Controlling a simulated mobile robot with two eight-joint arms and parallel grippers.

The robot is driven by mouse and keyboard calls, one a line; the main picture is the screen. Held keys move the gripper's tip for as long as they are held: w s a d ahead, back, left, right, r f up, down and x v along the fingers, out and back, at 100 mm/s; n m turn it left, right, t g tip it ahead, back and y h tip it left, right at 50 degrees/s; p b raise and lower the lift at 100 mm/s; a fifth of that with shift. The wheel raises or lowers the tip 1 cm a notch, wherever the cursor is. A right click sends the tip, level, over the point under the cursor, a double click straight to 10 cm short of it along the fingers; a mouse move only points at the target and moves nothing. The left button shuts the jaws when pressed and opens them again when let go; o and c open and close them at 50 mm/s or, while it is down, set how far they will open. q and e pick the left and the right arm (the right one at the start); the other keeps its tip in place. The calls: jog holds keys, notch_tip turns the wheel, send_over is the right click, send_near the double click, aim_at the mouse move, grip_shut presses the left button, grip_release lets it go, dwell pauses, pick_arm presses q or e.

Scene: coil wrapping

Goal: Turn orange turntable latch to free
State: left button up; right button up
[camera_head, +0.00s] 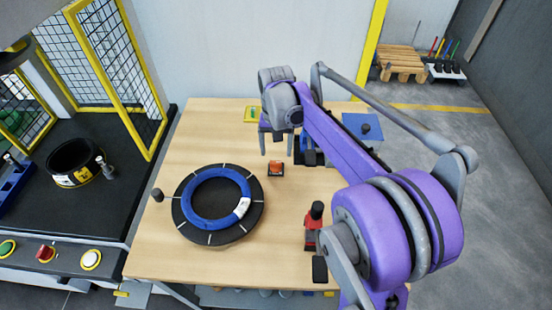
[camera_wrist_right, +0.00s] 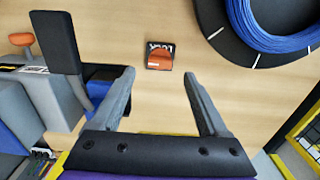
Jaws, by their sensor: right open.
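The orange latch (camera_head: 276,169) sits on a small black plate on the wooden table, right of the turntable. In the right wrist view the latch (camera_wrist_right: 163,60) lies slanted on its plate, beside white lettering that I cannot read surely. The black turntable (camera_head: 257,214) has white marks and carries a blue coil (camera_head: 204,212) with a white label. My right gripper (camera_head: 277,145) is open and empty, pointing down just behind the latch. In the right wrist view its fingers (camera_wrist_right: 158,76) are spread, with the latch beyond the gap between them. My left gripper is out of view.
A red and black tool (camera_head: 313,228) stands near the table's right front. A black knob (camera_head: 157,195) is left of the turntable. A blue plate (camera_head: 362,127) lies at the back right. The table's left back is clear.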

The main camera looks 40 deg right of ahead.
aim_at(276, 162)
notch_tip(276, 162, down, 5)
jog(key=shift+w+f, duration=0.1)
dwell(0.3)
grip_shut()
